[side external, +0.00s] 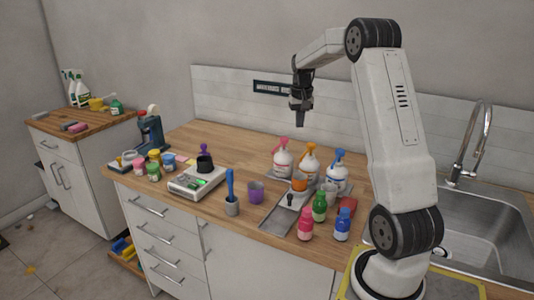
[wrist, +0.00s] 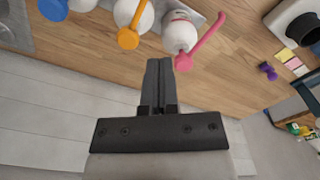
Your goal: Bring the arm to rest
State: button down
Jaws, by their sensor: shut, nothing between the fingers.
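My gripper (side external: 301,122) hangs from the raised arm, pointing down, above the back of the wooden counter (side external: 235,149). Its fingers are together and empty. In the wrist view my gripper (wrist: 160,62) shows with its two dark fingers closed side by side. It is apart from the pump bottles, which stand in a row on a grey tray: one with a pink pump (side external: 283,160), one with an orange pump (side external: 308,163) and one with a blue pump (side external: 337,177). In the wrist view the pink pump (wrist: 205,40) is just beyond the fingertips.
Small green (side external: 320,207), pink (side external: 305,225) and blue bottles (side external: 342,225) stand at the counter's front right. A sink (side external: 475,245) lies right.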

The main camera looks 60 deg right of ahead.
jog(key=w+a+f+n+t, duration=0.1)
jog(key=w+a+f+n, duration=0.15)
jog(key=a, duration=0.85)
jog(key=w+a+f+n, duration=0.1)
jog(key=a+f+n, duration=0.2)
jog(key=a, duration=0.8)
jog(key=s+a+f+n, duration=0.2)
jog(key=s+a+f, duration=0.1)
jog(key=a, duration=0.5)
jog(key=s+a+f+n+t, duration=0.1)
jog(key=s+a+f+n, duration=0.1)
jog(key=s+a, duration=0.4)
jog(key=shift+s+a+f+n, duration=0.15)
jog(key=shift+a+f+n, duration=0.4)
jog(key=shift+a, duration=0.6)
